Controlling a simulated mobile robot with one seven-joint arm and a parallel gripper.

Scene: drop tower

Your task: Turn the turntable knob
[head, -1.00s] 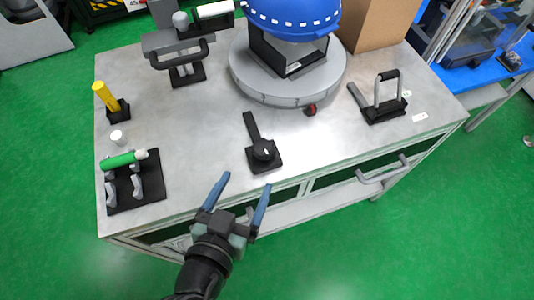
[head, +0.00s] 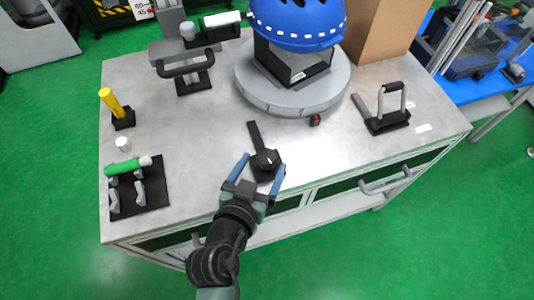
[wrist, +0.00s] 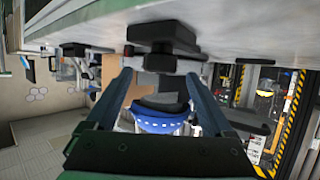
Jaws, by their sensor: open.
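The grey round turntable (head: 262,97) stands at the back middle of the bench with a blue helmet (head: 300,22) on a black stand. A small red and dark knob (head: 315,120) sits at its front rim. Nearer is a black rotary knob (head: 265,158) with a lever arm on a square black base, at the front middle of the bench. My gripper (head: 262,168) is open, its blue fingers on either side of this black knob. In the wrist view, which is upside down, the black base (wrist: 160,36) hangs beyond the fingertips; contact cannot be told.
A black handle fixture (head: 388,122) stands on the right, and a yellow post (head: 112,102) and a green-handled tool (head: 125,166) on the left. A drop arm (head: 185,60) stands behind. The bench top (head: 200,130) between them is clear.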

